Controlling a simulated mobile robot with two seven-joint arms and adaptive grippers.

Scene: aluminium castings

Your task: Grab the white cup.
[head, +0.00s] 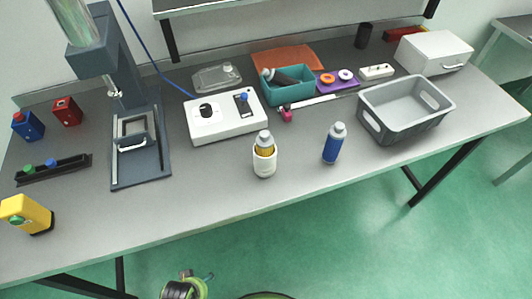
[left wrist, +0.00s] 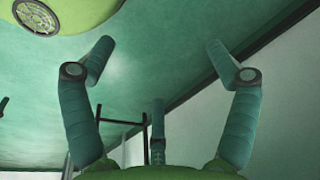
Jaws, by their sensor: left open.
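A white cup (head: 264,164) stands upright near the front edge of the grey table, about the middle of the head view. A bottle with a yellow band (head: 264,149) and a pale cap rises from it; I cannot tell whether it stands in the cup or just behind it. In the left wrist view my left gripper (left wrist: 159,47) is open and empty, its dark teal fingers spread wide over green floor. The cup does not show in that view. My right gripper is in neither view.
A blue bottle (head: 333,144) stands right of the cup, and a grey basket (head: 397,134) farther right. A white device (head: 225,128) is behind the cup. A dark press stand (head: 141,172) and a yellow block (head: 27,214) are left. The table front between is clear.

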